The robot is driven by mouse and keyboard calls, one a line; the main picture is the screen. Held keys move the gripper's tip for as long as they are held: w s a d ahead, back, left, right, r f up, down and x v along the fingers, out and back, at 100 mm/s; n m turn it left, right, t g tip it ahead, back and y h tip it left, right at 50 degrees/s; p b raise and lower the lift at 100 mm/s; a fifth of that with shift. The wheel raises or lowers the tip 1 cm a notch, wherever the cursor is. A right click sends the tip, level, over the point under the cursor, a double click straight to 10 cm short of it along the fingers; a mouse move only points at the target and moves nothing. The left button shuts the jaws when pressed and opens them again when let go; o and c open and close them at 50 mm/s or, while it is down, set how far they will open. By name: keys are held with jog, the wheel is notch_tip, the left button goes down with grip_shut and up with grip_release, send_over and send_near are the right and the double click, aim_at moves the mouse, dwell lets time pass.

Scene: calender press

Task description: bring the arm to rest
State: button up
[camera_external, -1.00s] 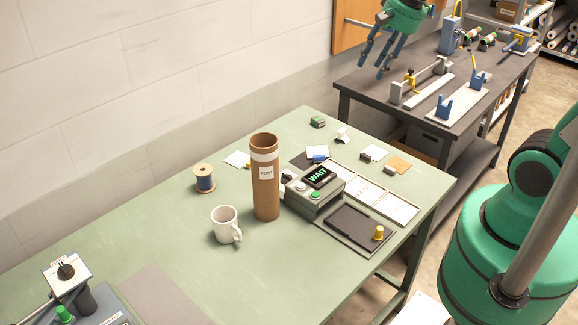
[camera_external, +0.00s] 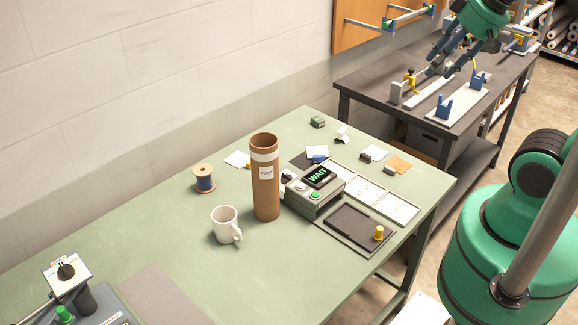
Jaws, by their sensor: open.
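My gripper (camera_external: 442,72) shows at the top right of the external view, with blue-grey fingers below a green wrist. It is open, and I see nothing between its fingers. It appears in front of the dark workbench (camera_external: 365,92) at the back, overlapping the fixtures on it; its exact height above them I cannot tell. My green arm's lower part stands at the right edge, and the links joining it to the wrist are out of frame.
The green table (camera_external: 180,252) holds a cardboard tube (camera_external: 265,195), a white mug (camera_external: 225,225), a thread spool (camera_external: 204,180), a box reading WAIT (camera_external: 316,196) and a dark tray (camera_external: 352,228). Blue blocks (camera_external: 444,106) and a clamp stand (camera_external: 402,92) are on the workbench. A wooden wall board (camera_external: 350,38) hangs behind.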

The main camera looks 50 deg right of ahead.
notch_tip(320, 180, down, 10)
jog(key=b, duration=1)
jog(key=shift+r, duration=0.1)
